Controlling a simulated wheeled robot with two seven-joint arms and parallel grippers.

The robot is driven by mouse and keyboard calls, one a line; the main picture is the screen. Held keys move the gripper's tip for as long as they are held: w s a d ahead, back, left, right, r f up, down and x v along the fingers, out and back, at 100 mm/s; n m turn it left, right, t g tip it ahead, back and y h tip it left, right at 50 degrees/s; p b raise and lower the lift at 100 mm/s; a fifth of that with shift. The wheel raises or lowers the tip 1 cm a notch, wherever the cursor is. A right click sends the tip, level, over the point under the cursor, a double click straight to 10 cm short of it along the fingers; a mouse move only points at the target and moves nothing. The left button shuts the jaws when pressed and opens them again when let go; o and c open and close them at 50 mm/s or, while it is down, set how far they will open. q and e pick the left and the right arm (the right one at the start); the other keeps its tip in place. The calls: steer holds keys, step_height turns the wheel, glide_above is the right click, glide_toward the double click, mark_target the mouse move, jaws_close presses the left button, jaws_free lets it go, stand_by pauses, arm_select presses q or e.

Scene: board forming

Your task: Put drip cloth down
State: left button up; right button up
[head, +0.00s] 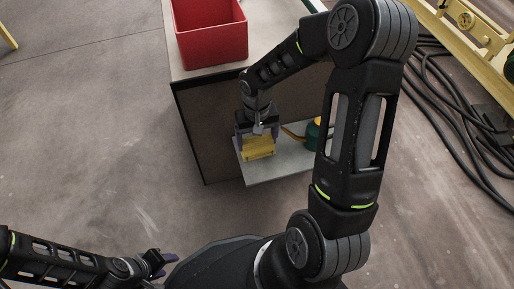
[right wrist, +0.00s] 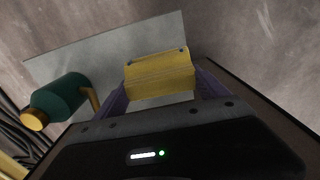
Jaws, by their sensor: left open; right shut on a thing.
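The drip cloth is a folded yellow cloth (head: 259,147). It also shows in the right wrist view (right wrist: 160,74), between the two purple fingers. My right gripper (head: 257,143) is shut on the cloth, at the grey shelf (head: 262,173) on the side of the cabinet. I cannot tell whether the cloth touches the shelf. My left gripper (head: 168,262) is open and empty, low over the floor at the bottom left.
A green can with a yellow spout (head: 313,132) stands on the shelf, right of the cloth; it shows in the wrist view (right wrist: 58,98). A red bin (head: 212,45) sits on the cabinet top (head: 200,73). Black cables (head: 452,110) lie on the floor at right.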

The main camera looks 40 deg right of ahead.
mark_target(257, 147)
steer(key=shift+f+b, duration=0.9)
steer(key=shift+f, duration=1.35)
steer(key=shift+f, duration=0.15)
steer(key=o, duration=1.6)
steer(key=shift+r, duration=0.4)
step_height(257, 147, up, 12)
steer(key=p, duration=0.4)
steer(key=shift+f+p, duration=0.25)
steer(key=shift+p, duration=0.05)
